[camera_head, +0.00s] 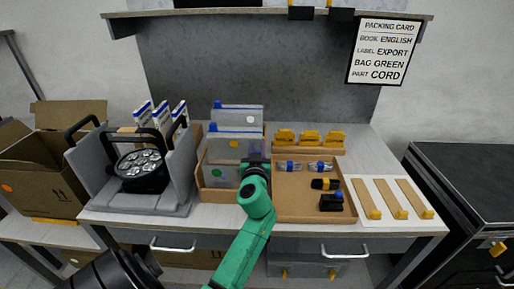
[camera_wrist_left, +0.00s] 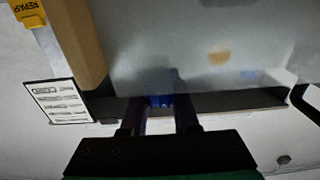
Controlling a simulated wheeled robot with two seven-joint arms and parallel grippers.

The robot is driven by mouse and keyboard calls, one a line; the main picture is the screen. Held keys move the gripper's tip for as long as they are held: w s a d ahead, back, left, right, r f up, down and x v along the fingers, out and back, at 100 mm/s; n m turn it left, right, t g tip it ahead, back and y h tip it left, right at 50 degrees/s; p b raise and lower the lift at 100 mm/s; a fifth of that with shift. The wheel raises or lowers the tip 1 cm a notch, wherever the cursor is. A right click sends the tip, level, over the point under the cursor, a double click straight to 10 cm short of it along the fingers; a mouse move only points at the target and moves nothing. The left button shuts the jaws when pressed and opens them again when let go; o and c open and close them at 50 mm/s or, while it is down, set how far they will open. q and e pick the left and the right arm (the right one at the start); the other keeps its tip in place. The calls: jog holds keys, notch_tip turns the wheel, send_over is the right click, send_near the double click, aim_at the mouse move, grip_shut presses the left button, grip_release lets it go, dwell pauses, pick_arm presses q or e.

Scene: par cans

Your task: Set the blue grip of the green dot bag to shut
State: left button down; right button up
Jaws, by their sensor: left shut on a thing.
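The green dot bag (camera_head: 225,175) is the front one of several clear bags upright in a cardboard box, with its green dot low on the left. My left gripper (camera_head: 256,163) is at this bag's top right corner and covers it in the head view. In the left wrist view the gripper (camera_wrist_left: 160,110) is shut on a blue grip (camera_wrist_left: 160,101) at a pale bag's edge (camera_wrist_left: 200,80). An orange-tan dot shows on that pale surface. Whether the grip is set open or shut cannot be told. My right gripper is not in view.
Two bags behind have blue grips at their top left (camera_head: 212,127). A grey foam holder with a black lamp (camera_head: 142,170) stands left. A cardboard tray (camera_head: 290,205) with small parts lies right, beside a white mat (camera_head: 373,190) with wooden strips. A packing card (camera_head: 384,52) hangs above.

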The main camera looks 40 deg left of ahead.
aim_at(212, 141)
pick_arm(q)
jog(key=shift+f, duration=0.2)
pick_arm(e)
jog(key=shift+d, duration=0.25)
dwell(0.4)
pick_arm(q)
jog(key=shift+s, duration=0.1)
jog(key=shift+s+a, duration=0.2)
jog(key=shift+a, duration=0.15)
jog(key=s+a, duration=0.3)
jog(key=s+a+p, duration=0.1)
jog(key=s+a, duration=0.1)
jog(key=a, duration=0.2)
jog(key=s+a+p, duration=0.1)
jog(key=s+a, duration=0.2)
jog(key=a, duration=0.1)
jog(key=shift+s+a, duration=0.1)
jog(key=shift+s, duration=0.25)
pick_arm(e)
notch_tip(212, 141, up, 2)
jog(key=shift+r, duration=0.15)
pick_arm(q)
jog(key=c, duration=0.7)
grip_release()
jog(key=shift+o, duration=0.3)
jog(key=shift+w+a, duration=0.1)
jog(key=shift+a, duration=0.05)
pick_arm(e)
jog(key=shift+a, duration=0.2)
